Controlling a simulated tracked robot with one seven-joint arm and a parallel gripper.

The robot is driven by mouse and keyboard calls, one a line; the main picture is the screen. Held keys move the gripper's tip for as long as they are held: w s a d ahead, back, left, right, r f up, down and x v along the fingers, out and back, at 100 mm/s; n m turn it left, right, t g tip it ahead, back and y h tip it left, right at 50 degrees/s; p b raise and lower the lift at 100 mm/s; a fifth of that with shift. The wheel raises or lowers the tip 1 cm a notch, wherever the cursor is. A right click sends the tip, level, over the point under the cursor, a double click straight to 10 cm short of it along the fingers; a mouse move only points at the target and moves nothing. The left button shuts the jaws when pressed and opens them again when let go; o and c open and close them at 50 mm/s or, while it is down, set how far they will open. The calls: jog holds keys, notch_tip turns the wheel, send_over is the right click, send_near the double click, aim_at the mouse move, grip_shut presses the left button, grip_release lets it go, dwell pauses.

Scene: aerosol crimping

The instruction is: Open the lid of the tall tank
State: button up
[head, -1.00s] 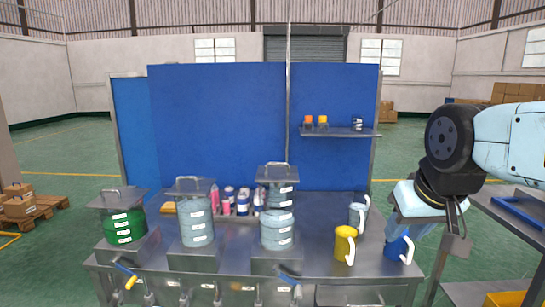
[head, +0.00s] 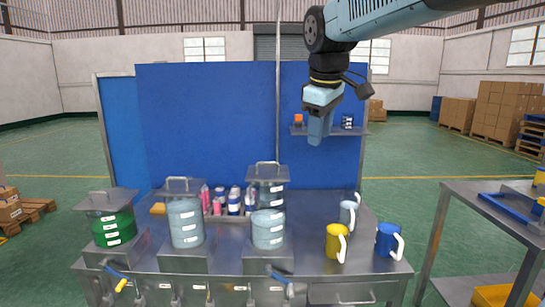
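Three clear tanks with grey lids and bar handles stand on the steel bench. The tallest is the right tank (head: 268,230), with pale blue-grey contents in its lower part. Its flat lid (head: 267,174) with a raised handle (head: 267,163) is on top and looks closed. The middle tank (head: 185,222) and the green-filled left tank (head: 113,228) are lower and also lidded. My gripper (head: 317,140) hangs in the air, pointing down, above and to the right of the tall tank's lid, apart from it. I see it edge-on, so its opening is hidden.
A yellow mug (head: 334,243), a blue mug (head: 385,240) and a grey-blue mug (head: 348,212) stand at the right of the bench (head: 310,225). Several cans (head: 233,203) sit behind the tanks. A blue panel (head: 205,120) and a small shelf (head: 345,133) stand behind.

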jog(key=w+a+r+n+g, duration=0.1)
jog(key=w+a+r+n, duration=0.2)
jog(key=w+a+n, duration=0.65)
jog(key=w+f, duration=0.2)
jog(key=f, duration=0.2)
jog(key=w+a+f+m, duration=0.1)
jog(key=w+f, duration=0.1)
jog(key=f, duration=0.3)
jog(key=w+f+m, duration=0.1)
jog(key=w+f, duration=0.1)
jog(key=f, duration=0.3)
jog(key=shift+a, duration=0.35)
grip_shut()
